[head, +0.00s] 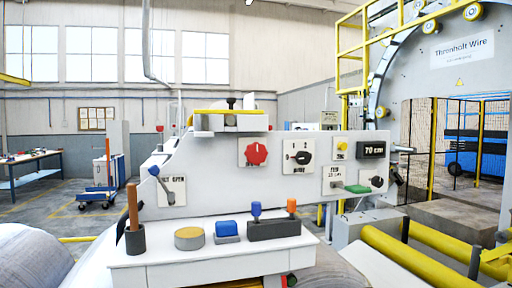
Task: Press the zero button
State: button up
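A grey-white control panel stands in the middle of the head view. Near its upper right is a small round yellow button (341,144) on a white plate. The label under it is too small to read surely, but it may say zero. Just right of it is a black display (372,149) that seems to read 70 and a unit. Nothing covers the button or touches it. My gripper is not in this view.
The panel also bears a red knob (256,153), a black selector (300,157), a green handle (357,188) and a lever (161,184). A white shelf (150,262) in front holds a blue block (227,228) and a tape roll (189,238). Yellow rollers (395,260) lie at right.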

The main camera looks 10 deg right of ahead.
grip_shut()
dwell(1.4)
